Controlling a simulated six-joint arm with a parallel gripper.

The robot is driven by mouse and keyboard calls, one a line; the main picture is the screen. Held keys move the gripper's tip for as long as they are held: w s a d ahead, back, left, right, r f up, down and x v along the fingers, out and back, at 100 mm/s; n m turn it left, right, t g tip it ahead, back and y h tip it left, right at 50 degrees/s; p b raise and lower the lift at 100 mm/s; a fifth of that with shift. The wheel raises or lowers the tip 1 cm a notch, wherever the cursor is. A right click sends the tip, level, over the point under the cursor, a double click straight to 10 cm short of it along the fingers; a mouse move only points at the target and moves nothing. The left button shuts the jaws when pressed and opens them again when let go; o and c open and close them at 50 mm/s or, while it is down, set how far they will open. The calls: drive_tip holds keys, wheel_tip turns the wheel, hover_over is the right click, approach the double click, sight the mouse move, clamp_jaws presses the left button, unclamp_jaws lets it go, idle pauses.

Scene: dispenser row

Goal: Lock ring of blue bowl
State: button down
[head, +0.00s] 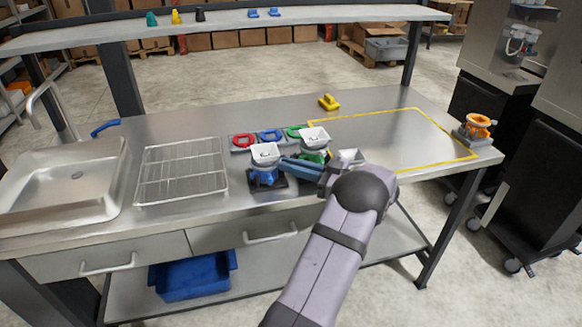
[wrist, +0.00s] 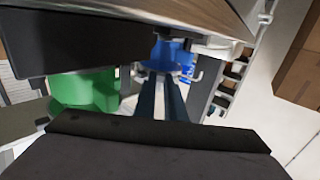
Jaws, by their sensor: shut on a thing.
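The blue dispenser (head: 264,177) stands on a dark base at the front middle of the bench, with a white bowl (head: 265,153) on top. Its blue ring part, just under the bowl, shows in the wrist view (wrist: 170,54). My gripper (head: 292,165) reaches in from the right at that height. In the wrist view its two fingers (wrist: 160,88) are close together, with tips at the edge of the blue ring part. They are shut on it, though the exact contact is small and partly hidden.
A green dispenser (head: 312,157) with a white bowl (head: 314,137) stands close beside my fingers. Red (head: 243,141), blue (head: 270,135) and green (head: 294,131) rings lie behind. A wire rack (head: 180,170) is left. A yellow-outlined area (head: 400,172) is mostly clear.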

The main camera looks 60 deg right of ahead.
idle(0.3)
drive_tip(key=c, duration=1.8)
unclamp_jaws()
drive_tip(key=shift+s+d+b, duration=0.2)
drive_tip(key=shift+s+b, duration=0.25)
drive_tip(key=shift+s, duration=1.4)
drive_tip(key=shift+s+d+b, duration=0.15)
drive_tip(key=shift+s+b, duration=0.25)
drive_tip(key=shift+s, duration=1.4)
